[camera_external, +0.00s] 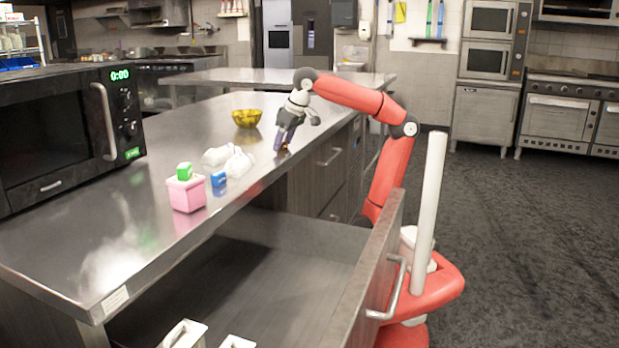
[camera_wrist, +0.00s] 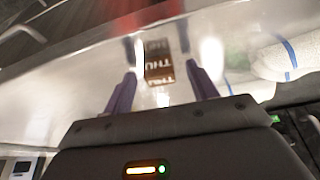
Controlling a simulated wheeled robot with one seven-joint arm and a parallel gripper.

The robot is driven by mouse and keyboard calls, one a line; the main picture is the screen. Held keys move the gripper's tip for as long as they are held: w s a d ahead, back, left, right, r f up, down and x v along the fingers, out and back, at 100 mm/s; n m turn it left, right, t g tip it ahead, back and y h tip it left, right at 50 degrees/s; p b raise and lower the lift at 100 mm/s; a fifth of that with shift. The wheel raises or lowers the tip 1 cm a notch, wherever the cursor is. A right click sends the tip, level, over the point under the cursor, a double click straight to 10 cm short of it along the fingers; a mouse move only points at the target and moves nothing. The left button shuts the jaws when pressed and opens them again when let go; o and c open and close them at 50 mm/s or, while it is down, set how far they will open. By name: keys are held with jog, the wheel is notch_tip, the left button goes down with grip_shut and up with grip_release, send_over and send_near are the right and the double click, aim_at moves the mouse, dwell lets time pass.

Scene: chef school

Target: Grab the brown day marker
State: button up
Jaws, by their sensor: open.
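The brown day marker (camera_wrist: 158,62) is a small brown block with "THU" in pale letters, on the steel counter. In the wrist view it lies between the two purple fingers of my gripper (camera_wrist: 162,85), a little beyond their tips. The fingers are apart, with a gap on each side of the marker. In the external view my gripper (camera_external: 284,147) points down over the counter's edge. A small brown bit of the marker (camera_external: 284,148) shows at the fingertips there, mostly hidden by them.
White cloth-like bundles (camera_external: 229,160) lie left of my gripper, with a blue block (camera_external: 218,179), a pink box (camera_external: 186,194) and a green block (camera_external: 184,171) beyond. A yellow bowl (camera_external: 246,118) stands behind. An open drawer (camera_external: 384,255) sticks out below the counter.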

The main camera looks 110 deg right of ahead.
jog(key=shift+c, duration=0.5)
jog(key=c, duration=1)
jog(key=shift+o, duration=0.2)
